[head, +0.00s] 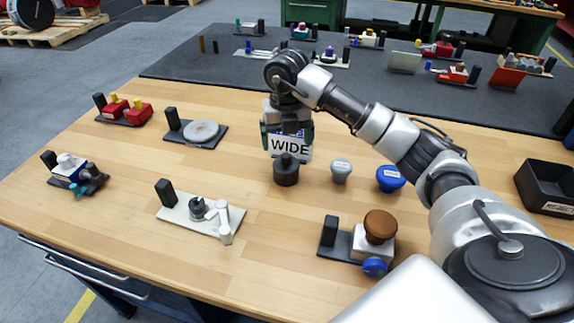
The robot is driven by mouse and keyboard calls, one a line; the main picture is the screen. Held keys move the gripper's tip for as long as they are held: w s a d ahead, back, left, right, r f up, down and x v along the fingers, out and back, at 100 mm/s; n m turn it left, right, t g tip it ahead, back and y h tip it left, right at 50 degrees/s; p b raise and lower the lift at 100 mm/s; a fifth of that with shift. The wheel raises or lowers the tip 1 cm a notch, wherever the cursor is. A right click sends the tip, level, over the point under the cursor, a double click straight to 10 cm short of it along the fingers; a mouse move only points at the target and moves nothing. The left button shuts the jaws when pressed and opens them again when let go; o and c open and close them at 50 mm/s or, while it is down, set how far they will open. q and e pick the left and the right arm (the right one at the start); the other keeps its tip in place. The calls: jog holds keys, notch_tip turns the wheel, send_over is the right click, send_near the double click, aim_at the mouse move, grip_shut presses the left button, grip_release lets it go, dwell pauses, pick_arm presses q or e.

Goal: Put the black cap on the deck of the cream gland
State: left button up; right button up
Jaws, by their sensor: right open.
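The black cap (286,173), a short cylinder with a narrower knob on top, stands upright on the wooden bench near the middle. My right gripper (286,148) points down just above it, open, with its fingers apart; I cannot tell whether they touch the knob. The piece that looks like the cream gland (182,213) is a flat cream plate to the left and nearer, with a black block at its left end, a grey round fitting and a pale lever on its right part. My left gripper is out of view.
A white "WIDE" sign (291,145) shows at my right gripper. A grey knob (341,171) and blue knob (390,178) stand right of the cap. A brown-knobbed unit (380,226) is nearer right, and a black bin (548,187) far right. Bare wood separates cap and cream plate.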

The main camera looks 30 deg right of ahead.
aim_at(286, 154)
jog(key=shift+f, duration=0.9)
notch_tip(286, 154, down, 4)
jog(key=shift+s+a+f+p, duration=0.1)
jog(key=shift+a+p, duration=0.05)
jog(key=shift+p, duration=0.45)
jog(key=shift+f, duration=0.55)
jog(key=c, duration=1)
jog(key=shift+r, duration=0.15)
